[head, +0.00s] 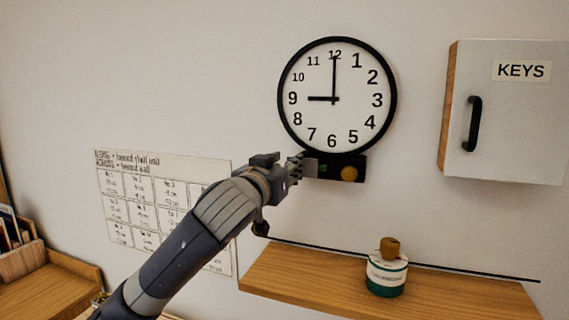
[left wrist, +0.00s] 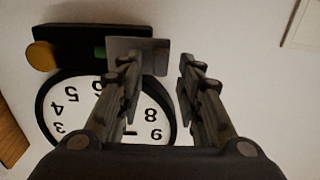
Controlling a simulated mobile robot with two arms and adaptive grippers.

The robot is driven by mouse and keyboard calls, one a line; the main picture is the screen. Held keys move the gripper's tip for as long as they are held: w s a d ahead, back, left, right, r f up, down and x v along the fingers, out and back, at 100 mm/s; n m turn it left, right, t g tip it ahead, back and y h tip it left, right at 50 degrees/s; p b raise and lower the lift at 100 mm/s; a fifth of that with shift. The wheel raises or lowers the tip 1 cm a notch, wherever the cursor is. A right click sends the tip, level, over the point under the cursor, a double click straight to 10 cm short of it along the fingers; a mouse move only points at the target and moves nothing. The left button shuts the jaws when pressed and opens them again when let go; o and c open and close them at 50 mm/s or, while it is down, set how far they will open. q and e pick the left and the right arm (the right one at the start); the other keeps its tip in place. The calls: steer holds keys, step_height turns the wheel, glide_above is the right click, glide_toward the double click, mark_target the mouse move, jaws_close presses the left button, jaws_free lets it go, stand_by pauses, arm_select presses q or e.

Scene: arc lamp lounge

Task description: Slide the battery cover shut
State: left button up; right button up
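A round black-rimmed clock (head: 337,118) hangs on the wall, with a black battery box (head: 334,180) under it. The box has a green part (head: 323,168) and a yellow knob (head: 349,174). A grey plate, seemingly the battery cover (head: 309,167), is at the box's left end. In the left wrist view, upside down, the cover (left wrist: 151,58) sits beside the green part (left wrist: 99,52). My left gripper (head: 298,166) is at the cover's outer end. Its fingers (left wrist: 160,80) are apart, one overlapping the cover in the picture; I cannot tell whether it touches. My right gripper is not visible.
A wooden shelf (head: 440,297) below the clock holds a green-and-white jar (head: 385,279) with a brown top. A key cabinet (head: 507,120) hangs at the right. A paper chart (head: 120,205) is on the wall behind my left arm.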

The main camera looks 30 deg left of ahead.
mark_target(304, 163)
arm_select(q)
steer(key=shift+w, duration=0.1)
steer(key=shift+f, duration=0.1)
jaws_close()
steer(key=d, duration=0.1)
steer(key=d+p, duration=0.1)
steer(key=d, duration=0.1)
steer(key=shift+w, duration=0.4)
steer(key=shift+a, duration=0.1)
